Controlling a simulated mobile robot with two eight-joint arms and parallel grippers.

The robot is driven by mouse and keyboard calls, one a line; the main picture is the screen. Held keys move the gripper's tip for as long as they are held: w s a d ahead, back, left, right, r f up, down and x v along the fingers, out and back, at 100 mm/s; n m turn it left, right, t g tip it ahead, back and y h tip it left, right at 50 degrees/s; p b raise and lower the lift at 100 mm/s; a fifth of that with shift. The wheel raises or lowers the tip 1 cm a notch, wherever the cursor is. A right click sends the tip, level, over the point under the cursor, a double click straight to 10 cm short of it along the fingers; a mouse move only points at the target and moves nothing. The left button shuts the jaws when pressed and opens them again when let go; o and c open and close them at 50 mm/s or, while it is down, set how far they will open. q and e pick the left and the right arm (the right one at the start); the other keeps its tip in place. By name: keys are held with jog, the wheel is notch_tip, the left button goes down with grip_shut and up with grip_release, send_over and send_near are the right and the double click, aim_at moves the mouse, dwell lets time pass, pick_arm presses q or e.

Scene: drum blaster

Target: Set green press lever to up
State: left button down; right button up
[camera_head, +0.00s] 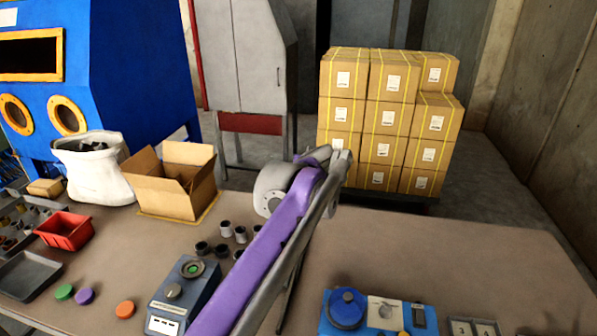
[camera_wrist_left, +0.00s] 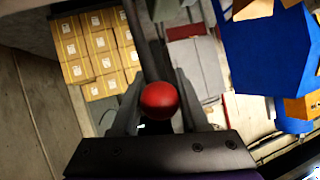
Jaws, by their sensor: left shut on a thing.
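In the left wrist view, a red ball knob (camera_wrist_left: 159,101) sits between the two grey fingers of my left gripper (camera_wrist_left: 157,92), which is shut on it. A dark bar (camera_wrist_left: 140,42) runs from behind the knob to the top of the picture. It looks like the lever's rod, but where they join is hidden. No green press body can be made out. In the head view my purple and grey arm crosses the middle, and the gripper and knob cannot be made out there. My right gripper is in neither view.
A blue-grey control box (camera_head: 184,290) with a green button and a blue unit (camera_head: 347,308) stand on the bench (camera_head: 460,255). An open carton (camera_head: 172,190), a red bin (camera_head: 65,231) and several small dark cups stand left. Stacked boxes (camera_head: 385,125) stand behind. The bench's right part is mostly bare.

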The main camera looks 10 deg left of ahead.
pick_arm(q)
jog(key=shift+w+r, duration=0.2)
jog(key=shift+w, duration=0.15)
jog(key=c, duration=0.8)
grip_release()
jog(key=o, duration=0.4)
jog(key=shift+w, duration=0.2)
jog(key=shift+c, duration=0.2)
jog(key=shift+s, duration=0.1)
jog(key=v, duration=1)
jog(key=shift+s+r, duration=0.25)
jog(key=shift+r, duration=0.1)
